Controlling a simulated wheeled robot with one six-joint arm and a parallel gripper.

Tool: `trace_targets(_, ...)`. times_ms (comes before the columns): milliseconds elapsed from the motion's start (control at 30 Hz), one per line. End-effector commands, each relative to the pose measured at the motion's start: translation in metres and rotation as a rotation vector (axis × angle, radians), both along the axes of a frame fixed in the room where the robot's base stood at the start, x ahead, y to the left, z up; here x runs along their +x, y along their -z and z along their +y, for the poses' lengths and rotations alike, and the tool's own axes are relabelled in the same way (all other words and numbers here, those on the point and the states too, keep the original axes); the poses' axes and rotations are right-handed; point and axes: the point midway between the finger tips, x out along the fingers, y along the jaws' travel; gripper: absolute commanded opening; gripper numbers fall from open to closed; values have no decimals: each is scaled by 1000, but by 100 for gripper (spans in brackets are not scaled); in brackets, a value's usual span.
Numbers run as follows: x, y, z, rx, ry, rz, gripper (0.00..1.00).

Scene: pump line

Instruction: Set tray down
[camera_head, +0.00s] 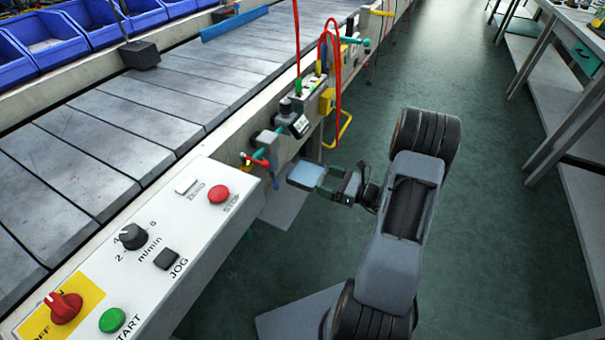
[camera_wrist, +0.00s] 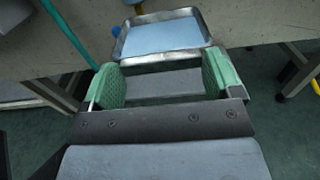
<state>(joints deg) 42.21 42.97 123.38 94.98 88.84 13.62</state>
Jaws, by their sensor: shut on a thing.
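A shallow metal tray with a light blue inside (camera_head: 306,174) is beside the conveyor's side, below its top edge. It also shows in the wrist view (camera_wrist: 162,37), in front of my fingers. My gripper (camera_head: 337,186) is at the tray's right side and is shut on its near edge. In the wrist view the two green finger pads (camera_wrist: 167,82) stand apart on either side of the tray's near end. The exact contact is partly hidden by the fingers. The tray looks roughly level, and I cannot tell what, if anything, is under it.
The conveyor (camera_head: 110,110) runs along the left, with a control panel (camera_head: 150,255) in front. A red hose (camera_head: 334,60) and tools hang on the conveyor's side near the tray. A workbench (camera_head: 565,110) stands at the right. The green floor between is clear.

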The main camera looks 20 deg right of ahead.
Motion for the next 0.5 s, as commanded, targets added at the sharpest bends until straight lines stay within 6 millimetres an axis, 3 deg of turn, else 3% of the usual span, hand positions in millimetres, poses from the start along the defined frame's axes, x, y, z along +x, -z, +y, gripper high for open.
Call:
trace_targets(300, 77, 43, -1, -1, -7, -1, 57)
trace_targets(500, 101, 72, -3, 0, -3, 0, 57)
